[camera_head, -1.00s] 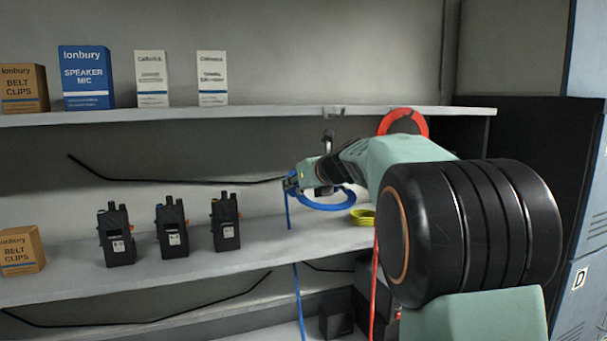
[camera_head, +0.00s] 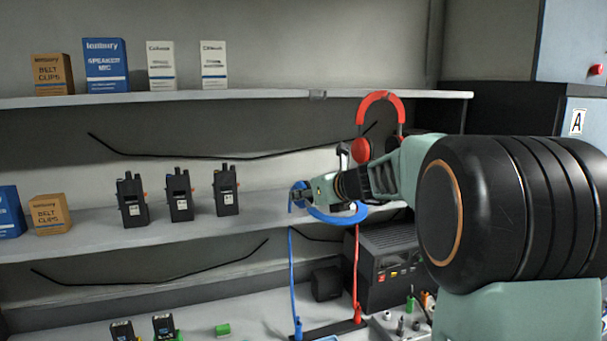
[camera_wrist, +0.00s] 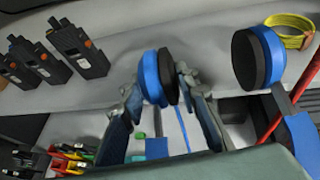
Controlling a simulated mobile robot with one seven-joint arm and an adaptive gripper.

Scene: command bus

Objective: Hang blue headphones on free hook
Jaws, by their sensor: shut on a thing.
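The blue headphones (camera_head: 332,216) are held by my gripper (camera_head: 304,195) in front of the middle shelf, and their blue cord hangs down. In the wrist view, one blue and black ear cup (camera_wrist: 152,78) is between the fingers of my gripper (camera_wrist: 160,90). The other ear cup (camera_wrist: 258,58) is free at the right. A small bracket (camera_head: 318,94), perhaps a hook mount, is on the upper shelf's front edge, above my gripper, with nothing seen hanging from it. Red headphones (camera_head: 380,97) hang to its right; their support is not clearly visible.
Several black radios (camera_head: 178,195) stand on the middle shelf (camera_head: 90,242) to the left. A yellow cable coil (camera_wrist: 290,30) lies on that shelf. Boxes (camera_head: 107,66) stand on the upper shelf (camera_head: 240,95). A black device (camera_head: 388,266) stands on the lower surface, below my arm.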

